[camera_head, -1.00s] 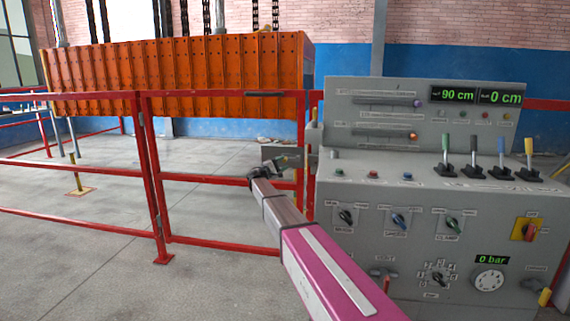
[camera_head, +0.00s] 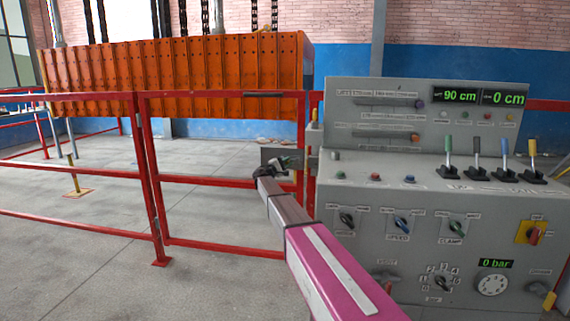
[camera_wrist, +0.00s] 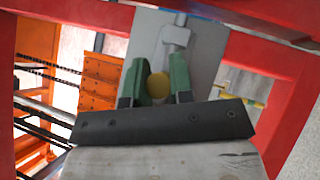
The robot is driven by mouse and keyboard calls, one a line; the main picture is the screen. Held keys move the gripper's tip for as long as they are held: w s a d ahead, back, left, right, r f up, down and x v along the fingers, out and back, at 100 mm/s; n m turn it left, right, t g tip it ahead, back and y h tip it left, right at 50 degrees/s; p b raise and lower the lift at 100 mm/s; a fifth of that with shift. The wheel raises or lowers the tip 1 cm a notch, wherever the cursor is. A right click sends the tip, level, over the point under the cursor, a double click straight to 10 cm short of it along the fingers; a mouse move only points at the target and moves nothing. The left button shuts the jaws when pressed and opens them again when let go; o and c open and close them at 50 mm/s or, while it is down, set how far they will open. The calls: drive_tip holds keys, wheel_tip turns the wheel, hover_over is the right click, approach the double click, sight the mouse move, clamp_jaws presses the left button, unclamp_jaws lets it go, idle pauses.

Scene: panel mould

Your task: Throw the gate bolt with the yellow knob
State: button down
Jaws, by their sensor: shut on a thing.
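The yellow knob (camera_wrist: 157,87) shows between the green fingers of my gripper (camera_wrist: 160,84) in the wrist view. The fingers are shut on it from both sides. A grey metal bolt rod (camera_wrist: 177,36) runs beyond the knob over a grey plate (camera_wrist: 203,58). In the head view my gripper (camera_head: 291,163) is at the latch side of the red gate (camera_head: 222,182), in front of the grey plate (camera_head: 268,154). The knob is hidden there by my gripper. How far the bolt reaches into its keeper cannot be told.
A grey control panel (camera_head: 350,181) with levers, switches and displays stands close on the right of my arm. Red fence rails (camera_head: 80,167) run to the left. An orange mould (camera_head: 180,75) stands behind the gate. The floor behind the gate is clear.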

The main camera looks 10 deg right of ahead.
drive_tip(key=d, duration=0.2)
drive_tip(key=s+d, duration=0.1)
drive_tip(key=shift+s+d, duration=0.2)
drive_tip(key=shift+d, duration=0.2)
drive_tip(key=c, duration=1)
unclamp_jaws()
drive_tip(key=shift+d, duration=0.15)
drive_tip(key=v, duration=1.1)
